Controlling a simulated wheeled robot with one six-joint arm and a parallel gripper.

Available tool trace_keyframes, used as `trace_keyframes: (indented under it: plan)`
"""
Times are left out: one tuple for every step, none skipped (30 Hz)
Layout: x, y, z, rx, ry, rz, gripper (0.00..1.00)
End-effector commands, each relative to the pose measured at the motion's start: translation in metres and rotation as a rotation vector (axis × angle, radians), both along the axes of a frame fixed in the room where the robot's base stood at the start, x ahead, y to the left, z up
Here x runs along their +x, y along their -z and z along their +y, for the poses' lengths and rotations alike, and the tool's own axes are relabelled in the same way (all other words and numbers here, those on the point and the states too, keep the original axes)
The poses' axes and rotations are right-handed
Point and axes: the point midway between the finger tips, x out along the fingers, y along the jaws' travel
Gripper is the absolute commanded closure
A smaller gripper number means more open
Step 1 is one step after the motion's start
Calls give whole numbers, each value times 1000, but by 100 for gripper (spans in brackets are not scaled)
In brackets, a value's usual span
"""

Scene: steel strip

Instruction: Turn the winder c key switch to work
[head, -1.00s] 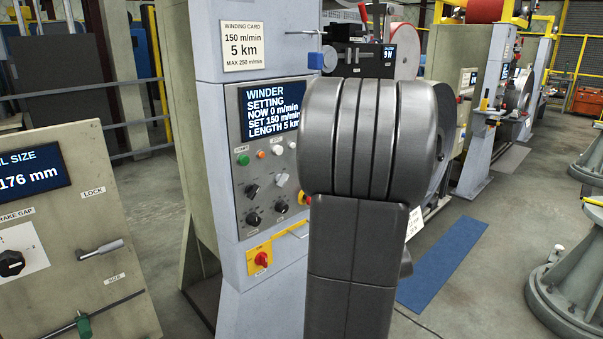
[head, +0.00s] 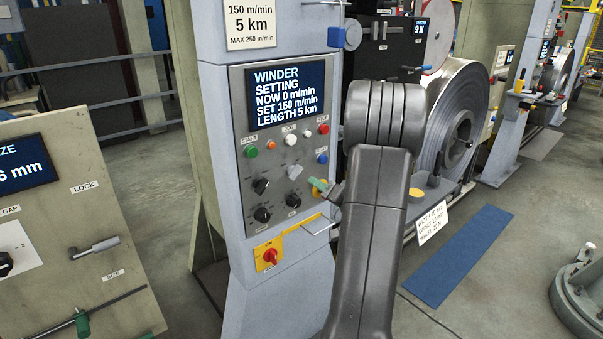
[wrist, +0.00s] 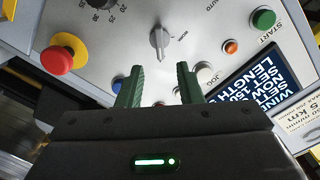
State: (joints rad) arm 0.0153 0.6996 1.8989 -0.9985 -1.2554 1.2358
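The winder panel (head: 240,190) stands left of centre in the head view; its screen reads SETTING, NOW 0 m/min. The key switch looks like the silver knob (head: 295,172) in the panel's middle. In the wrist view the silver knob (wrist: 160,42) is upright in the picture, with a small label beside it at an angle, perhaps WORK. My gripper (wrist: 160,82) is open and empty, its green fingers apart below the knob in that picture, not around it. In the head view a green fingertip (head: 318,184) shows by the panel's right edge; the rest is mostly hidden by my arm.
A red emergency button (wrist: 62,55) on yellow is close left in the wrist view. A red rotary switch (head: 270,256) and a steel coil (head: 462,120) flank the area.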

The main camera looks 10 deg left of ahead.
Motion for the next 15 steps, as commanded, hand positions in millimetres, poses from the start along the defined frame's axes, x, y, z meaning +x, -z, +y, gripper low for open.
trace_keyframes:
  plan:
    - [7,-2,11,0,-4,-1,67]
    - [11,-1,16,-1,-5,0,67]
    - [17,-2,23,-1,-3,-1,67]
    - [20,-1,28,-1,-4,0,67]
    - [24,-2,33,-1,-3,-1,67]
    - [29,-2,39,0,-2,-1,67]
    - [32,-1,43,-1,-2,0,67]
    - [36,-1,47,-1,-2,0,67]
    - [39,-1,52,-1,-1,-1,67]
    - [42,-1,55,0,-1,-1,67]
    - [44,-1,58,-1,0,-1,67]
    - [47,-1,61,-1,1,0,67]
    - [49,0,63,-2,0,0,67]
    - [50,-1,65,-1,1,0,67]
    - [52,-1,67,-1,1,0,67]
